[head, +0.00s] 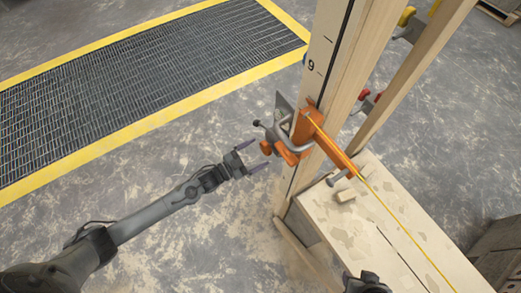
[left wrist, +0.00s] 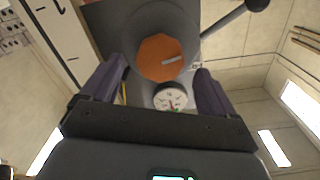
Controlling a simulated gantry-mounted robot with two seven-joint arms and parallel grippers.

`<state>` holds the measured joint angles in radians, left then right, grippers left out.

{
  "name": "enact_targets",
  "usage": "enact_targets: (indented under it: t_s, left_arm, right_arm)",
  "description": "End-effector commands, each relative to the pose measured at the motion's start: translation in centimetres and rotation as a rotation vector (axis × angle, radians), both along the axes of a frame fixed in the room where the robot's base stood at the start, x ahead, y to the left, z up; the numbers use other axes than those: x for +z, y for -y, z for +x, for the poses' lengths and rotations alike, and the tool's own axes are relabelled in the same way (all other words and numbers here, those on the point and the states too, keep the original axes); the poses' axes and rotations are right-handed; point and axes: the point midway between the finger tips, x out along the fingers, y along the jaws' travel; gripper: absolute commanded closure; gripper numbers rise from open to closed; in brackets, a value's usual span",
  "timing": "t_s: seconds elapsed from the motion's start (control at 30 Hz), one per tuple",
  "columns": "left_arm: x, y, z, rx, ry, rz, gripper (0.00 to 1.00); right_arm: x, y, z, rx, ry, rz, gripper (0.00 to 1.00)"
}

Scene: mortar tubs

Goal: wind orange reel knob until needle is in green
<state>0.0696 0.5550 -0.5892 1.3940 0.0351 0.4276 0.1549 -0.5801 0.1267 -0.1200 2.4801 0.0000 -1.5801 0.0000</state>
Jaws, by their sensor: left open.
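The orange reel (head: 310,130) is fixed to a wooden post, with a grey crank arm on it. In the left wrist view its round face shows as an orange disc (left wrist: 160,57) with a pale mark, set in a grey housing. A small white dial (left wrist: 170,98) sits below the disc. It has a thin needle and a little green at its lower edge; I cannot tell exactly where the needle points. My left gripper (head: 257,157) is open and empty, just left of the reel and apart from it. A dark part at the bottom edge (head: 366,283) may be my right gripper, mostly cut off.
The wooden post (head: 325,60) rises from a pale timber base (head: 375,215). A yellow line runs from the reel down to the right. Red and yellow clamps show behind the post. A yellow-edged floor grating (head: 150,90) lies at left. The floor around my left arm is clear.

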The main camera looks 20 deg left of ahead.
Motion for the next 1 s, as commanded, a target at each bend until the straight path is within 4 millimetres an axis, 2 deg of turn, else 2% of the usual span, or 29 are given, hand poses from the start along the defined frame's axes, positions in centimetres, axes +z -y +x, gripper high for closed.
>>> enact_targets:
  t_s: [0.2,0.43,0.63,1.0]
  left_arm:
    - [0.0,-2.3,-3.3,0.000,-0.003,0.002,0.11]
    - [0.0,-3.9,-5.8,0.000,-0.002,0.000,0.11]
    - [0.0,-4.5,-6.6,0.000,0.000,0.000,0.11]
    - [0.0,-4.6,-6.7,0.000,0.001,0.001,0.11]
  right_arm:
    - [0.7,0.0,0.0,-0.001,0.000,0.001,0.57]
    - [1.0,-0.2,0.0,-0.004,0.000,0.007,0.57]
    - [1.1,-0.2,0.0,-0.006,-0.001,0.010,0.57]
    - [1.1,-0.2,0.0,-0.006,0.000,0.009,0.57]
